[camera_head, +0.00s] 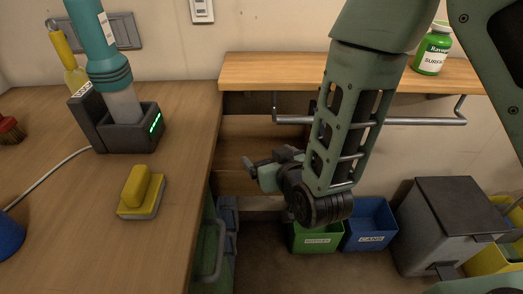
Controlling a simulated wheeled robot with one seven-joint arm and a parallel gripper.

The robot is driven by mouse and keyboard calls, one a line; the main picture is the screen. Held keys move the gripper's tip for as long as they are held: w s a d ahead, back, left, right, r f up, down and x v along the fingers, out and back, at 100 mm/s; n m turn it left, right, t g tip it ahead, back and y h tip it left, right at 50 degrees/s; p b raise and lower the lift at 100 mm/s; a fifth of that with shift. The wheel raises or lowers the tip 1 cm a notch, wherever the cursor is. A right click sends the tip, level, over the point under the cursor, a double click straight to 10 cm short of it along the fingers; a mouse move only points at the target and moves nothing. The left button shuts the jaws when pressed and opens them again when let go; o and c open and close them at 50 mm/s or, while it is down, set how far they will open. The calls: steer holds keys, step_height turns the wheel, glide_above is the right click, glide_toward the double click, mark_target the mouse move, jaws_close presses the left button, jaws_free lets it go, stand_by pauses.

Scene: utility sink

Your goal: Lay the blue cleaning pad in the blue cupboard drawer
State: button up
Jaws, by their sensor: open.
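I cannot make out a blue cleaning pad; the pad-like thing in view is a yellow scrubber (141,192) with a grey underside, lying on the wooden counter. Below the counter's right edge, a blue-grey drawer front (229,212) shows at a steep angle beside a greenish front with a bar handle (212,252). I cannot see inside any drawer. My gripper (252,174) is open, in the gap right of the counter, pointing left toward its edge. I see nothing between its fingers. My arm hides part of the area behind it.
A teal device in a dark dock (128,128) and a blue round object (8,236) are on the counter (90,240). A wooden shelf (265,72) with a rail holds a green bottle (433,50). Green (316,240) and blue (370,225) bins and a grey bin (440,225) stand below.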

steer(key=s+d+r+n+g, duration=0.1)
steer(key=s+r+g, duration=0.25)
steer(key=s, duration=0.25)
steer(key=s+d+r+n+g, duration=0.1)
steer(key=s+r+g, duration=0.1)
steer(key=s+g, duration=0.4)
steer(key=s+d+r+n+g+h, duration=0.1)
steer(key=s+d+r+g+h, duration=0.2)
steer(key=s+d, duration=0.5)
steer(key=shift+s+d+r+h, duration=0.3)
steer(key=shift+s+r+h, duration=0.4)
steer(key=shift+s, duration=0.4)
steer(key=shift+r, duration=0.15)
